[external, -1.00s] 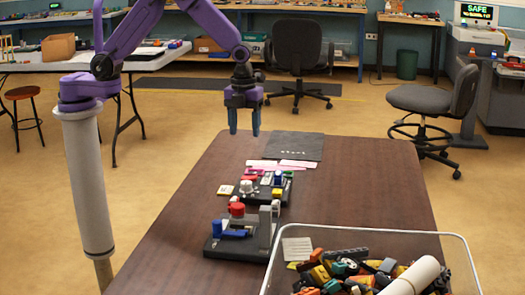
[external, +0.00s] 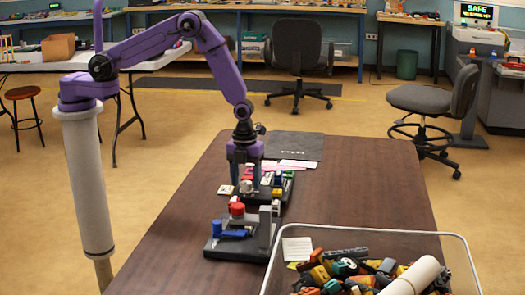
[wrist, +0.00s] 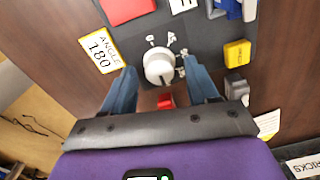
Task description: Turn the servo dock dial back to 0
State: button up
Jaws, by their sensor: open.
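The servo dock dial, a round pale knob (wrist: 159,66), sits on a dark board (wrist: 212,45) with small white marks around its upper and right side. I cannot read its setting clearly. In the external view the board (external: 284,192) is on the brown table, and the knob is partly hidden by my fingers. My gripper (external: 245,184) is low over the board, pointing down. In the wrist view my gripper (wrist: 161,82) is open, with one blue finger on each side of the knob. I see gaps beside the knob; touch is not visible.
A red block (wrist: 126,9), a yellow block (wrist: 237,53) and a small red piece (wrist: 166,101) are close by. Nearer the camera are a second fixture (external: 238,208) and a parts bin (external: 452,236). The table's right side is clear.

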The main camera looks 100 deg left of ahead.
jog(key=shift+f, duration=0.2)
jog(key=c, duration=1)
jog(key=shift+c, duration=0.2)
